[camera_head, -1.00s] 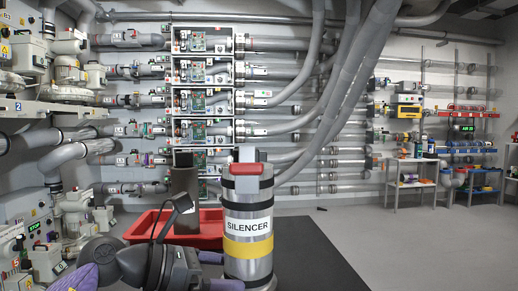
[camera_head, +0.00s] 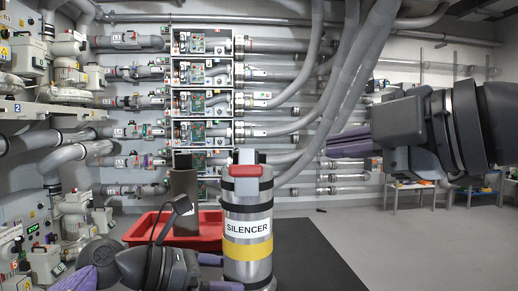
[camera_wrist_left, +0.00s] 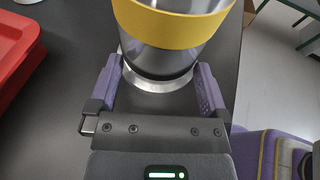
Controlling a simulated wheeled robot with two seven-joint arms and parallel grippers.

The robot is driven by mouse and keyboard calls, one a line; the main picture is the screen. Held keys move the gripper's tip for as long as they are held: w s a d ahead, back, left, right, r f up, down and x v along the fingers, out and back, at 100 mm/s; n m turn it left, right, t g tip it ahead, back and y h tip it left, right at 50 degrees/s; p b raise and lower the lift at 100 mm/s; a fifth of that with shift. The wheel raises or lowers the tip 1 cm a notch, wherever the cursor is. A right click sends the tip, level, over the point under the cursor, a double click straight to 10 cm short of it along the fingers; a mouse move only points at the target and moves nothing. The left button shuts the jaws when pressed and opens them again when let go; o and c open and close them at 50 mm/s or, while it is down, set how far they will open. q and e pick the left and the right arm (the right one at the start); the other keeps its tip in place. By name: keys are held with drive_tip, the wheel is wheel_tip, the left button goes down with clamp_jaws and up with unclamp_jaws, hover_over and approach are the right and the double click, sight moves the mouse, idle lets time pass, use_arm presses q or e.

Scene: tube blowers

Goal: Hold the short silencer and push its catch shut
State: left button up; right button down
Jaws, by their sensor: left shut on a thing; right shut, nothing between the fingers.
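The silencer (camera_head: 249,228) stands upright on the dark mat, a metal cylinder with black bands, a yellow band and a "SILENCER" label. A red catch piece (camera_head: 246,170) sits at its upper front, below a light grey block; whether it is latched I cannot tell. My left gripper (camera_head: 222,274) is shut on the silencer low down; in the left wrist view its purple fingers (camera_wrist_left: 158,78) lie on either side of the base. My right gripper (camera_head: 328,144) is shut and empty, raised to the right of the silencer, apart from it, fingers pointing left.
A red tray (camera_head: 211,228) lies behind and left of the silencer. Dark mat (camera_head: 312,258) is clear to the right. Grey hoses and a wall rack of pipes are behind.

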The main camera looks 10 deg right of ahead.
drive_tip(key=s+n, duration=0.1)
drive_tip(key=s+a+r+n, duration=0.1)
drive_tip(key=s, duration=0.1)
drive_tip(key=s+a+n+y, duration=0.1)
drive_tip(key=shift+s+r+g, duration=0.3)
drive_tip(key=shift+r+g, duration=0.05)
drive_tip(key=shift+g, duration=0.05)
approach(246, 161)
drive_tip(key=x, duration=0.4)
drive_tip(key=a+r+x, duration=0.1)
drive_tip(key=x, duration=0.1)
drive_tip(key=shift+w+f, duration=0.1)
drive_tip(key=shift+w, duration=0.3)
